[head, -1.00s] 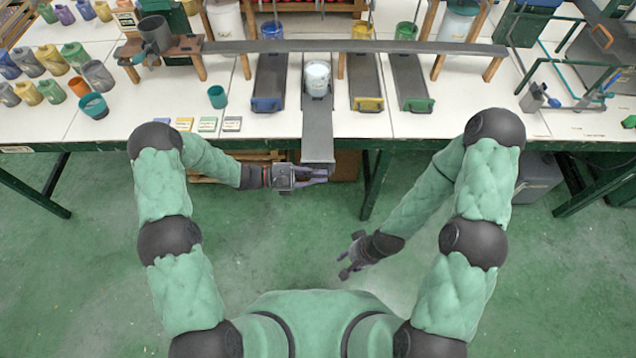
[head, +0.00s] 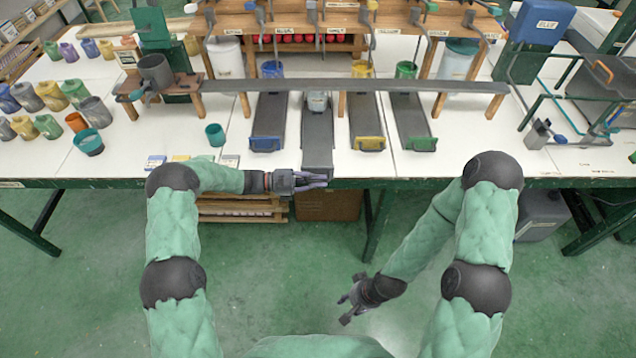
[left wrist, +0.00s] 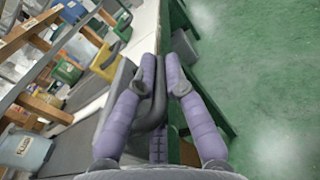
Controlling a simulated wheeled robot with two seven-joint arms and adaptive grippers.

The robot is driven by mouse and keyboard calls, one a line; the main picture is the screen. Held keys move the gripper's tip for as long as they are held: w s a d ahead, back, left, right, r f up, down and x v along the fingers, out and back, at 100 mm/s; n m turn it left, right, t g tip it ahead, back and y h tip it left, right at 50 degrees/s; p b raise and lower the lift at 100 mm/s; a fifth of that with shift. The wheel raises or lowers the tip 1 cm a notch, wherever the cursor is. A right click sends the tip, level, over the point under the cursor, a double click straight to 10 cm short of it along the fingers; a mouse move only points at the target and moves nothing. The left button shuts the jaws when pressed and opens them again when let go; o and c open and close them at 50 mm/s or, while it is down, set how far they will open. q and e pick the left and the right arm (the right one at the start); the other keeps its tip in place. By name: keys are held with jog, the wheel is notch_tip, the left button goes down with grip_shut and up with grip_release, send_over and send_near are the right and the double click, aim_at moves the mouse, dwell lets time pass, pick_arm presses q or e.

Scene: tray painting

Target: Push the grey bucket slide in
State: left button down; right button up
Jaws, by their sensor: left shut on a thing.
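The grey bucket slide (head: 317,135) lies between the blue and yellow slides. Its front end is near the table's front edge. A pale bucket (head: 317,101) stands on its back part, partly under the long grey bar; it also shows in the left wrist view (left wrist: 24,150). My left gripper (head: 318,181) is at the slide's front end. In the left wrist view its purple fingers are shut on the slide's dark grey handle (left wrist: 151,112). My right gripper (head: 349,299) hangs low over the floor, its fingers apart and empty.
The blue-handled slide (head: 268,122) is to the left; the yellow-handled (head: 367,120) and green-handled (head: 412,120) slides are to the right. The grey bar (head: 360,87) crosses above them. A teal cup (head: 215,134) stands left on the table. Floor before the table is clear.

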pick_arm(q)
jog(key=c, duration=1.3)
grip_release()
jog(key=a, duration=1.2)
jog(key=shift+s, duration=0.1)
